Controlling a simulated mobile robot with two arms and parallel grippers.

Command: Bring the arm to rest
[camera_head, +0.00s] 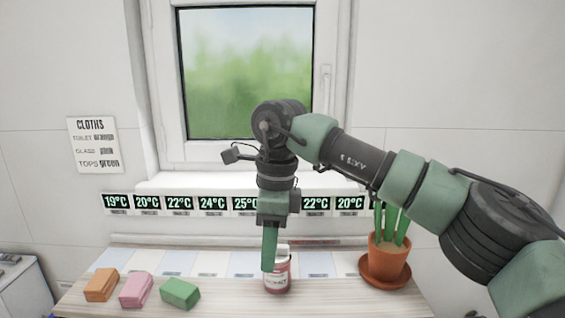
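My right arm (415,185) comes in from the right and bends down at the wrist. Its gripper (268,266) points straight down over the shelf, with its green finger in front of a small red-and-white labelled jar (280,284). The finger hides part of the jar. Only one finger shows from this side, so I cannot tell whether the gripper is open, shut or touching the jar. The jar stands upright on the wooden shelf (235,301). My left gripper is not in view.
Orange (101,285), pink (136,290) and green (180,293) blocks lie on the shelf at left. A potted plant (388,258) stands on a saucer at right, close below my forearm. A row of temperature displays (179,203) runs below the window. A cloths sign (94,145) hangs left.

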